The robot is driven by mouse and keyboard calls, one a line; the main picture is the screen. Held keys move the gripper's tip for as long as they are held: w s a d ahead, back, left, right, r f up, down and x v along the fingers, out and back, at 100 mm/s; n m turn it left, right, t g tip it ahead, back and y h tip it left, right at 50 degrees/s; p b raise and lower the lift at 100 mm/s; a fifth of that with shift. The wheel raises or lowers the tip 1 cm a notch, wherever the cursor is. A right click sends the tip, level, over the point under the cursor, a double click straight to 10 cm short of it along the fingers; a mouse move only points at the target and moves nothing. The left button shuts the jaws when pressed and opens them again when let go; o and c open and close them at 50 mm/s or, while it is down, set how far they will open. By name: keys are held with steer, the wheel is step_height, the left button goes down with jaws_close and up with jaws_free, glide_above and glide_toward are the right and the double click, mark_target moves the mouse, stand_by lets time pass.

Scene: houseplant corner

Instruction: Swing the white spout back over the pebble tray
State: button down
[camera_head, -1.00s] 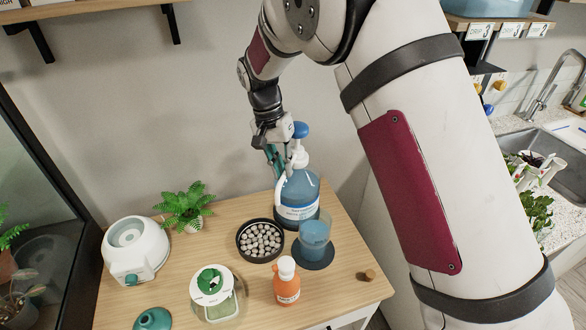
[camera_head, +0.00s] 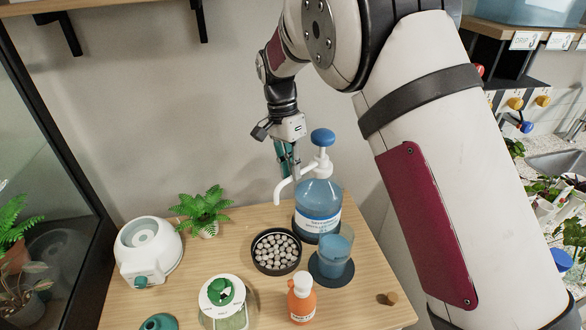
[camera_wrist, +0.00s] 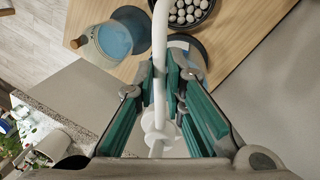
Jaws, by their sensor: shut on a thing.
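The white spout (camera_head: 284,187) sticks out to the left from the pump on the blue-filled bottle (camera_head: 318,205), its bent end pointing down. My gripper (camera_head: 291,175) is shut on the spout. In the wrist view the spout (camera_wrist: 160,45) runs between my teal fingers (camera_wrist: 160,90). The pebble tray (camera_head: 277,273), round and black with pale pebbles, sits left of the bottle. In the head view the spout's tip is above the tray's back edge. The tray's rim (camera_wrist: 186,27) shows right of the spout in the wrist view; I cannot tell whether the tip is directly over it.
A cup of blue liquid (camera_head: 335,255) stands on a dark coaster in front of the bottle. An orange bottle (camera_head: 302,303), a green-lidded jar (camera_head: 222,297), a white device (camera_head: 147,250) and a fern (camera_head: 205,208) share the table. A cork (camera_head: 387,298) lies at the right.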

steer(key=c, duration=1.7)
jaws_free()
steer(key=shift+o, duration=0.2)
steer(key=shift+r, duration=0.15)
step_height(320, 180, up, 12)
steer(key=w+a, duration=0.1)
steer(key=shift+w+a+f, duration=0.25)
steer(key=shift+w+a, duration=0.1)
